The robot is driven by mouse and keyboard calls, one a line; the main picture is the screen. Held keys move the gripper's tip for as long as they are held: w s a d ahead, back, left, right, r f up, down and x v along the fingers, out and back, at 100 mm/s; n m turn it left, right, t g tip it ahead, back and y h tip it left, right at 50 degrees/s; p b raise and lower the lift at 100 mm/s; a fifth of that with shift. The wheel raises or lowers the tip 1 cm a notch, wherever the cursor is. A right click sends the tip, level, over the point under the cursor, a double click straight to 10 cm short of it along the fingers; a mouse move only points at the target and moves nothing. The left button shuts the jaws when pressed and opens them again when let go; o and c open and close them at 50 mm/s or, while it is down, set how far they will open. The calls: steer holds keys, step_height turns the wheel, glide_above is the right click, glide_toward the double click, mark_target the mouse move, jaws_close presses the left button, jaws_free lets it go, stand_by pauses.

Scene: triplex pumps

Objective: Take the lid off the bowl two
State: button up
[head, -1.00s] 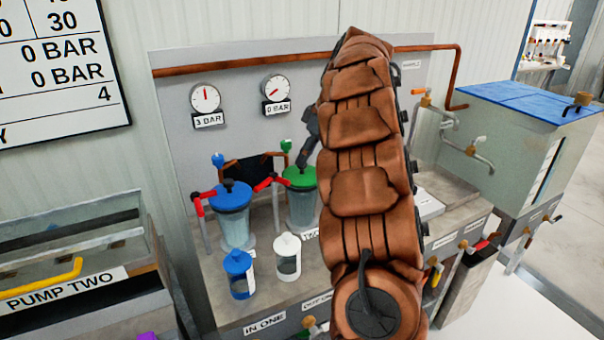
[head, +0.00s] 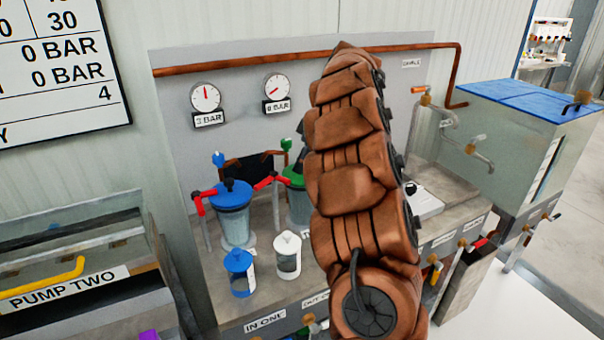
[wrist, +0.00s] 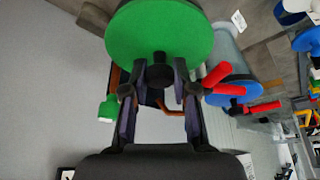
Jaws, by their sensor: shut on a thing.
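The green lid (head: 292,177) is on the clear bowl two (head: 297,208) at the back of the bench, partly hidden by my arm. I cannot tell whether a small gap lies between them. In the wrist view the green lid (wrist: 160,30) fills the top centre, with a dark knob (wrist: 160,77) at its near side. My gripper (wrist: 159,72) has its two fingers on either side of this knob and is shut on it. In the head view my gripper is hidden behind my arm.
A blue-lidded bowl (head: 233,210) with red-handled valves stands just left. A blue cup (head: 239,273) and a white-topped cup (head: 288,255) stand in front. Two gauges (head: 205,97) and a copper pipe (head: 240,63) are on the panel behind. A blue-topped tank (head: 530,120) is at right.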

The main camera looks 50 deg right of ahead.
jaws_close()
steer(key=shift+r, duration=0.15)
